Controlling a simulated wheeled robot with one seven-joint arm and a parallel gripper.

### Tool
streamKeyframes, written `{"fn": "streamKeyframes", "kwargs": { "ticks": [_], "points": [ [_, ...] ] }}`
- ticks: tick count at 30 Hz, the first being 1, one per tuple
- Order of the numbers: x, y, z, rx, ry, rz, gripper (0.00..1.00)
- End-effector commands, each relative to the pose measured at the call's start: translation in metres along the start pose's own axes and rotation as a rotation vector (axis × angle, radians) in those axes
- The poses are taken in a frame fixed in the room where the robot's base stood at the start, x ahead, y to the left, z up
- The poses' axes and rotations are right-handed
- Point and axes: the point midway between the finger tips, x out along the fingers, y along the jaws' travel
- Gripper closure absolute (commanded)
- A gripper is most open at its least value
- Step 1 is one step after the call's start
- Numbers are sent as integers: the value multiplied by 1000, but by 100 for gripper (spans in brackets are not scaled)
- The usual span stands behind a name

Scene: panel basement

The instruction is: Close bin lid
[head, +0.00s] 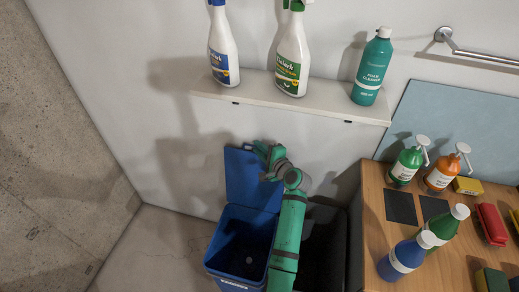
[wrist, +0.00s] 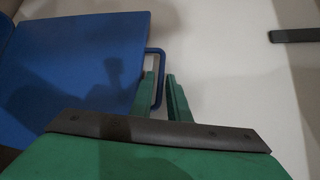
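The blue bin (head: 226,240) stands on the floor by the wall, with its opening uncovered. Its blue lid (head: 243,178) stands raised, close to upright, at the back of the bin. The lid also fills the left of the wrist view (wrist: 75,65), with a blue loop handle (wrist: 161,62) on its right edge. My gripper (head: 262,149) is at the lid's upper right edge. In the wrist view its two green fingers (wrist: 160,88) are apart, with the handle's outer bar between them. Contact with the handle cannot be made out.
A dark open bin (head: 325,245) stands right of the blue one, partly behind my arm. A wall shelf (head: 330,108) with several bottles is above. A wooden counter (head: 375,215) with bottles and sponges is at right. Floor at left is clear.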

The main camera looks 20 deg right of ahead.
Motion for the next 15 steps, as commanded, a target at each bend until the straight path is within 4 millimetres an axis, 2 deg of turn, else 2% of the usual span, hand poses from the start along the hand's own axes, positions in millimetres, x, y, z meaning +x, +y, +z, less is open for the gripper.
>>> {"fn": "streamKeyframes", "kwargs": {
  "ticks": [5, 7, 15],
  "points": [
    [0, 0, 0, 0, 0, 0, 85],
    [0, 0, 0, 0, 0, 0, 100],
    [0, 0, 0, 0, 0, 0, 100]
  ]
}}
